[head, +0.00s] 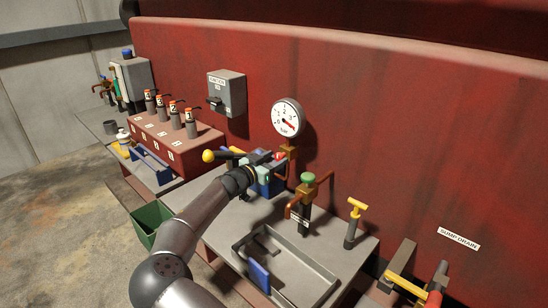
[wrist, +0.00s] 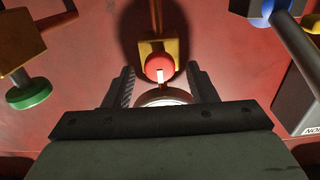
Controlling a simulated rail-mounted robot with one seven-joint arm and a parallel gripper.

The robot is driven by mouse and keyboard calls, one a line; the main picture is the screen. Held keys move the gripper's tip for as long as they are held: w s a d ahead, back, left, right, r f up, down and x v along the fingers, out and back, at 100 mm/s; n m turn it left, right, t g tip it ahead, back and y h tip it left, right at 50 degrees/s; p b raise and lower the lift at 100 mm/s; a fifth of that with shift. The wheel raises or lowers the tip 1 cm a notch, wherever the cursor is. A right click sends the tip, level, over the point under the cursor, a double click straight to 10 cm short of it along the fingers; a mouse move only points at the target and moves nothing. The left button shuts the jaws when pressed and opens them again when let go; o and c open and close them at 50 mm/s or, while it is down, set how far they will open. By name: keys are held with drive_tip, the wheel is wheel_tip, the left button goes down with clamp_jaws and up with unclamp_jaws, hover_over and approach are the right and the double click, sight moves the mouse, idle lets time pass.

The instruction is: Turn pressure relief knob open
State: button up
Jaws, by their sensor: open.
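The red round knob (wrist: 159,65) with a white mark sits on a brass block (wrist: 148,49) in the wrist view. In the head view the knob (head: 280,156) shows just below the pressure gauge (head: 287,118), partly behind my gripper. My gripper (head: 267,160) is open in front of the red tank wall. In the wrist view its two fingers (wrist: 164,86) stand apart, with the knob just beyond the tips, between their lines. Nothing is held. I cannot tell whether the fingers touch the knob.
A green-knobbed valve (head: 308,178) stands right of my gripper; it also shows in the wrist view (wrist: 28,96). A yellow ball-ended lever (head: 208,156) is to the left. A grey tray (head: 318,272), a yellow T-handle (head: 355,207) and a grey box (head: 227,92) are nearby.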

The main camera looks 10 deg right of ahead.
drive_tip(key=shift+w, duration=0.1)
drive_tip(key=c, duration=1)
drive_tip(key=shift+o, duration=0.2)
